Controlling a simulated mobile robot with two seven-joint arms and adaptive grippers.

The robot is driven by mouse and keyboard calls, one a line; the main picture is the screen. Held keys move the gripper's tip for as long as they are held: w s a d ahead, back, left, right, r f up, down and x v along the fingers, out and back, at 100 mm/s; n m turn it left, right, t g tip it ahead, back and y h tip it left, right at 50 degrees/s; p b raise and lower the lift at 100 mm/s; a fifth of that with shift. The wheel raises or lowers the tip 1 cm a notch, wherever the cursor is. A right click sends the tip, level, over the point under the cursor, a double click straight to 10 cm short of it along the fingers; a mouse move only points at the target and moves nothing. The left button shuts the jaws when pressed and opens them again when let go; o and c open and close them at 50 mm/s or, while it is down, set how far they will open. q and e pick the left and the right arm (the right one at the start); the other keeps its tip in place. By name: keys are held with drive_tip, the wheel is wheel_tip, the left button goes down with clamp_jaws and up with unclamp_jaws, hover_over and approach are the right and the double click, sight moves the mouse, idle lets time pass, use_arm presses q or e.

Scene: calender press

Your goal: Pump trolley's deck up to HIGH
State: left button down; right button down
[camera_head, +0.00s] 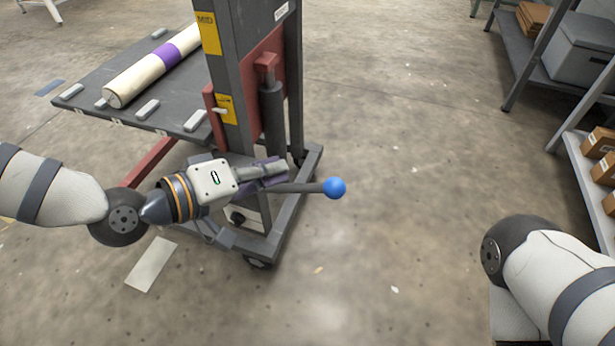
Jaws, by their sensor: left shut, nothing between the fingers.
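The trolley's dark deck (165,62) juts left from its upright mast (246,60), between an upper yellow label (209,33) that seems to read MID and a lower yellow label (227,108). The pump lever (302,188) reaches right from low on the trolley, roughly level, and ends in a blue ball knob (334,188). My left gripper (283,172) is shut and empty. It overlaps the lever's inner part in the picture; whether it touches the lever I cannot tell. My right gripper is out of view; only my right arm shows at lower right.
A cream roll with a purple band (168,55) lies on the deck among small pale blocks. Grey shelving with a lidded bin (580,48) and cardboard boxes (598,142) stands at right. A pale plate (151,265) lies on the floor at lower left. The floor right of the trolley is clear.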

use_arm(q)
drive_tip(key=w+d+f+b, duration=0.1)
drive_tip(key=d+f, duration=0.2)
drive_tip(key=d, duration=0.2)
drive_tip(key=shift+w+d, duration=0.25)
drive_tip(key=shift+d, duration=0.05)
drive_tip(key=shift+f, duration=0.2)
drive_tip(key=d+f+m+y, duration=0.1)
drive_tip(key=d+f+y, duration=0.1)
drive_tip(key=f, duration=0.5)
drive_tip(key=s+d+f+m+y, duration=0.1)
drive_tip(key=d+f+m+y, duration=0.1)
drive_tip(key=f, duration=0.6)
drive_tip(key=shift+s+m+p, duration=0.3)
drive_tip(key=shift+p, duration=0.05)
drive_tip(key=shift+f, duration=0.15)
